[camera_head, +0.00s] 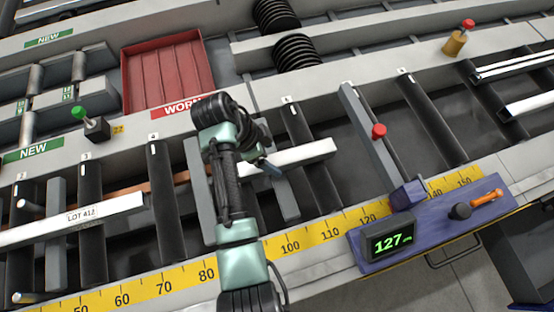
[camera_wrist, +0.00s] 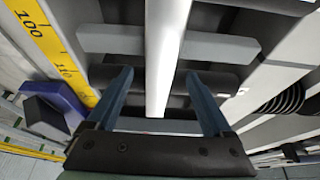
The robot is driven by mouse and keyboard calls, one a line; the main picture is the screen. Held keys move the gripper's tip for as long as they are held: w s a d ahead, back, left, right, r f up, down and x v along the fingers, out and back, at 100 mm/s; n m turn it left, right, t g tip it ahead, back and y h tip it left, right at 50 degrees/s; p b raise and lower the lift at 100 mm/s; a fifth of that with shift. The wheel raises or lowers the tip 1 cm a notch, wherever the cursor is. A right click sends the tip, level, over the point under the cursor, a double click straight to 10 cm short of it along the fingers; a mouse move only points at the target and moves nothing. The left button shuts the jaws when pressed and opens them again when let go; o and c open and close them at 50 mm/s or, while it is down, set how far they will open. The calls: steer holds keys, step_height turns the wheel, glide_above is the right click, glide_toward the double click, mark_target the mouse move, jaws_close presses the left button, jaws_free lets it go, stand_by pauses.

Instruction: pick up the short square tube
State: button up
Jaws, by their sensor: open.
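A pale square tube (camera_head: 310,152) lies across the dark rollers in the head view. My arm hides its left part, so its full length cannot be told there. In the wrist view the tube (camera_wrist: 166,50) runs from the top edge down between my fingers, with its near end showing close to my palm. My gripper (camera_wrist: 158,75) is open, with one blue finger on each side of the tube and a gap on both sides. In the head view my gripper (camera_head: 266,166) is mostly hidden behind my wrist, with a blue finger beside the tube.
A longer tube marked LOT 412 (camera_head: 75,219) lies at the left. A red tray (camera_head: 168,72) sits behind. A grey stop arm with a red knob (camera_head: 379,131) and a purple readout unit showing 127 (camera_head: 388,239) stand to the right. A yellow ruler (camera_head: 330,231) runs along the front.

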mark_target(276, 159)
steer(key=x, duration=0.4)
steer(key=shift+d, duration=0.1)
jaws_close()
steer(key=shift+w+r, duration=0.1)
